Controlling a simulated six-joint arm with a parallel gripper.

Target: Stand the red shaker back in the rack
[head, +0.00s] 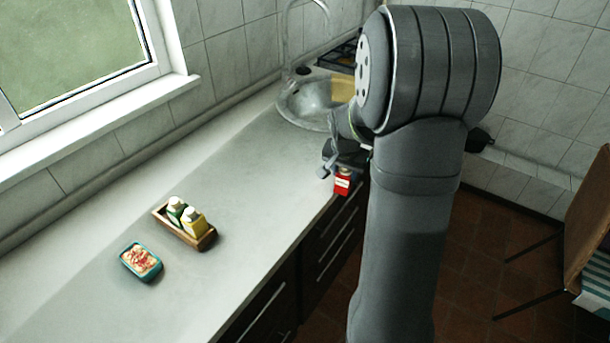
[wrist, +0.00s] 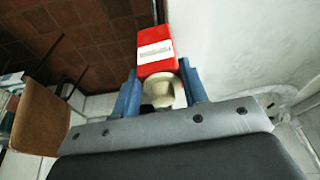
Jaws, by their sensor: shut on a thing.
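The red shaker (head: 342,183) has a white label and is held by my gripper (head: 335,165) at the counter's front edge. In the wrist view the red shaker (wrist: 155,56) sits between the two blue fingers of my gripper (wrist: 158,92), its pale round top toward the camera. My gripper is shut on it. The wooden rack (head: 206,243) stands on the counter to the left, apart from the gripper. It holds a green shaker (head: 176,207) and a yellow shaker (head: 193,220), both with pale tops. My arm hides part of the gripper in the head view.
A teal dish (head: 141,262) with food in it sits just left of the rack. A sink (head: 303,104) with a tap is at the back. The counter (head: 262,180) between rack and gripper is clear. A wooden chair (head: 588,215) stands on the floor at right.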

